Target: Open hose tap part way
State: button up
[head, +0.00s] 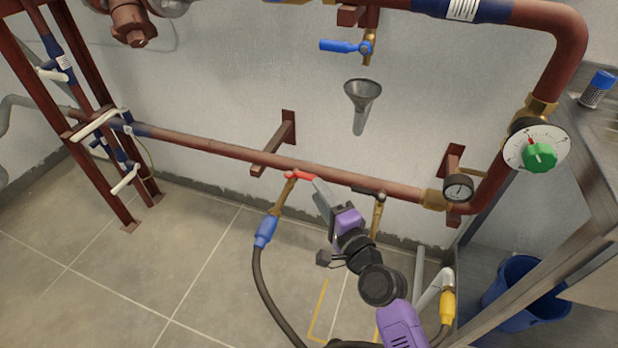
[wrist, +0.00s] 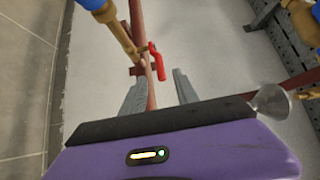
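The hose tap has a red lever (head: 302,175) on a brass body (head: 284,194) under the horizontal red-brown pipe. A blue coupling (head: 265,232) and a black hose (head: 258,285) hang below it. My gripper (head: 320,188) is just right of the red lever in the head view. In the wrist view its two grey fingers stand apart with nothing held between them. The red lever (wrist: 155,62) shows ahead of the gap between the fingertips (wrist: 160,78), and I see no contact. The brass body (wrist: 124,38) runs to the upper left there.
A second brass tap with a black lever (head: 368,192) sits on the same pipe to the right, partly behind my arm. A pressure gauge (head: 458,188), a funnel (head: 362,92) and a blue-lever valve (head: 345,47) are nearby. Open floor (head: 190,270) lies left of the hose.

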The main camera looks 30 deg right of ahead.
aim_at(309, 175)
jog(key=w, duration=0.6)
jog(key=shift+w, duration=0.3)
jog(key=shift+c, duration=0.3)
grip_shut()
jog(key=shift+p, duration=0.3)
dwell(0.6)
